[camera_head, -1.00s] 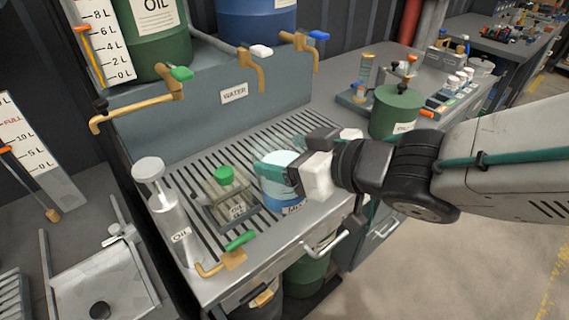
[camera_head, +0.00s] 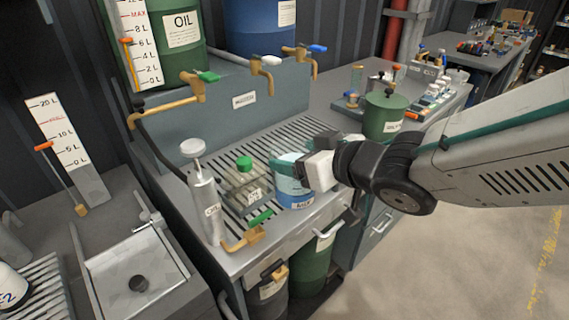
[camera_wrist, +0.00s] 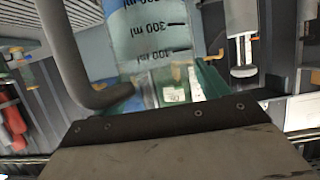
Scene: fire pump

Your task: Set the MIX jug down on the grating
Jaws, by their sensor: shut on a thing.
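The MIX jug (camera_head: 297,201) is a clear jug with pale blue contents and a blue MIX label. It appears upright at the front right of the slatted grating (camera_head: 292,130). Whether its base touches the grating or hangs just above it I cannot tell. My gripper (camera_head: 297,172) comes in from the right and is shut on the jug, hiding part of its right side. In the wrist view the jug's wall with ml marks (camera_wrist: 150,35) fills the upper middle; its base is not clear there.
A square OIL bottle with a green cap (camera_head: 244,190) stands close left of the jug, and a silver OIL can (camera_head: 206,210) further left. A green-handled tap (camera_head: 247,235) sits at the front edge. Brass taps (camera_head: 262,72) overhang behind. A green can (camera_head: 384,120) stands right.

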